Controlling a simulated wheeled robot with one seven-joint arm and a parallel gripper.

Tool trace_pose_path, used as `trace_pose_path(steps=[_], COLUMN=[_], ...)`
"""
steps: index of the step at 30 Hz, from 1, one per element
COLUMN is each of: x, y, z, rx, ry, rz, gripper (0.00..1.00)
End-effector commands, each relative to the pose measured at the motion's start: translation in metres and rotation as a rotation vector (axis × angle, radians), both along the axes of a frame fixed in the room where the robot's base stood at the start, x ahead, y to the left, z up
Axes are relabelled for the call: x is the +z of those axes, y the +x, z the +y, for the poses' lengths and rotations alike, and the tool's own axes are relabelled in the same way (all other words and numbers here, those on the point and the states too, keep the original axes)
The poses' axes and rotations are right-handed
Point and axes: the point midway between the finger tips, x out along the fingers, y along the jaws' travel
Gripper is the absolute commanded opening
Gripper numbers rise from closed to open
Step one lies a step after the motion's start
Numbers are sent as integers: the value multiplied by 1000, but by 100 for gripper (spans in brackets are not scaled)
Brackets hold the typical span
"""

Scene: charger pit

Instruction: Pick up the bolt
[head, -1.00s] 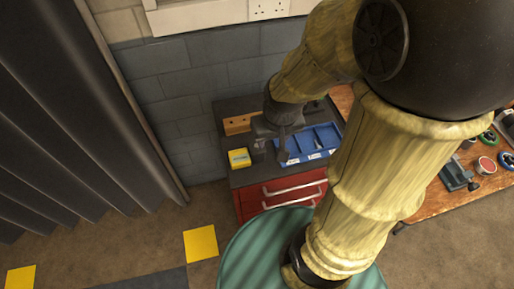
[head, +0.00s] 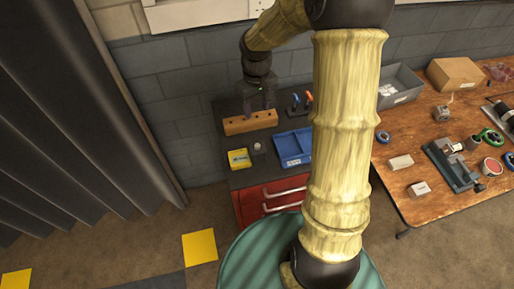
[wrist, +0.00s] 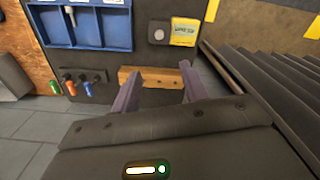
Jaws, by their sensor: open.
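In the wrist view, a small pale, elongated piece that looks like the bolt (wrist: 70,13) lies in the blue compartment tray (wrist: 100,44) at the upper left. It is too small to be sure of. The tray also shows in the head view (head: 283,150), where I cannot make out the bolt. In the head view, my gripper (head: 261,104) is at the wooden block with holes (head: 237,126), left of and behind the tray. The block (wrist: 160,80) shows between the fingertips in the wrist view.
A yellow box (head: 239,159) and a small grey round item (head: 257,149) sit in front of the block on the red drawer cabinet (head: 252,208). Several coloured-handled tools (wrist: 70,88) stand beside the tray. A cluttered wooden bench (head: 402,180) is at right; a wall is behind.

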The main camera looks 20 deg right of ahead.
Motion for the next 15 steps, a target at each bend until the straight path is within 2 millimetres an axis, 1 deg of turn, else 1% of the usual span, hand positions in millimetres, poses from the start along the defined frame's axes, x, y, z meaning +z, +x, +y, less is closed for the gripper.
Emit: trace_pose_path(steps=[2, 5, 15], x=[-4, -16, -76], y=[-1, -1, -2], z=[0, 0, 0], rx=[0, 1, 1], ry=[-1, -1, 0], rz=[3, 5, 6], gripper=[45, 45, 45])
